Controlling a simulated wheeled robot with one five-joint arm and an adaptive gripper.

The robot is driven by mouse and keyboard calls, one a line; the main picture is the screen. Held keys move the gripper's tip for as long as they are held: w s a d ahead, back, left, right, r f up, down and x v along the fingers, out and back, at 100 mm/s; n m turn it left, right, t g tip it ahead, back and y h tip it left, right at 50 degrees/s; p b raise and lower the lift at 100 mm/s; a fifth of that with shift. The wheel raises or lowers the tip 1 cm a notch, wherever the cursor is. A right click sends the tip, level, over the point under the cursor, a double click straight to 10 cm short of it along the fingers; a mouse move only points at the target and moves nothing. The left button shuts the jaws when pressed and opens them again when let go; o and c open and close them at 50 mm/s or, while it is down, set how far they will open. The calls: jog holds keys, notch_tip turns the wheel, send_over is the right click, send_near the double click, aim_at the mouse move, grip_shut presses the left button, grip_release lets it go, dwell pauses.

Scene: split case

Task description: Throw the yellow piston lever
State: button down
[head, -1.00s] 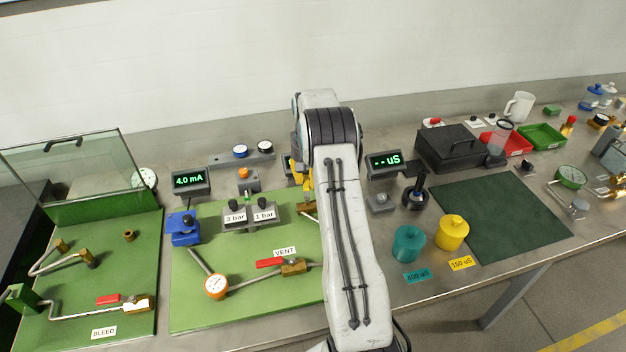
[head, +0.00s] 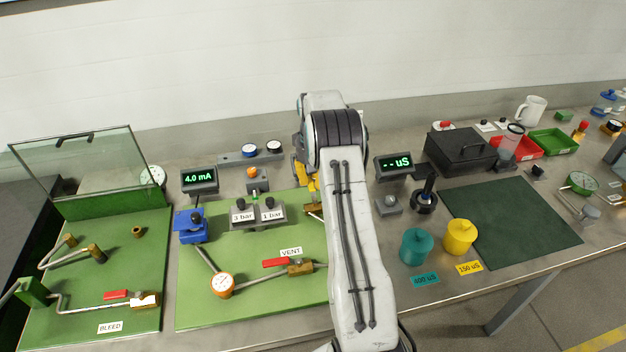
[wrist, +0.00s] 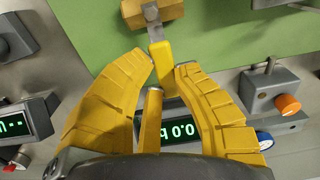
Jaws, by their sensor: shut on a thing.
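The yellow piston lever (wrist: 161,64) shows in the wrist view as a short yellow handle on a grey stem. The stem joins a brass body (wrist: 150,14) at the top of that view. My gripper (wrist: 165,65) has its two yellow fingers closed around the handle, which sits between the fingertips. A brass-coloured rod (wrist: 151,120) shows between the fingers, nearer the palm. In the head view my gripper (head: 309,182) is partly hidden behind my own arm at the right edge of the green panel, and the lever is mostly hidden there.
A display reading 0.0 (wrist: 180,128) lies beyond the fingers in the wrist view, beside a grey box with an orange knob (wrist: 287,104). In the head view, the blue regulator (head: 191,226), the 3 bar and 1 bar block (head: 258,215) and red VENT handle (head: 276,263) stand left of my arm.

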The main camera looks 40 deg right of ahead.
jog(key=c, duration=1.4)
grip_release()
jog(key=shift+s+a+f, duration=0.1)
jog(key=shift+s+f, duration=0.1)
jog(key=shift+f, duration=0.15)
jog(key=o, duration=0.5)
jog(key=shift+w+r, duration=0.15)
jog(key=shift+r, duration=0.05)
notch_tip(320, 180, up, 12)
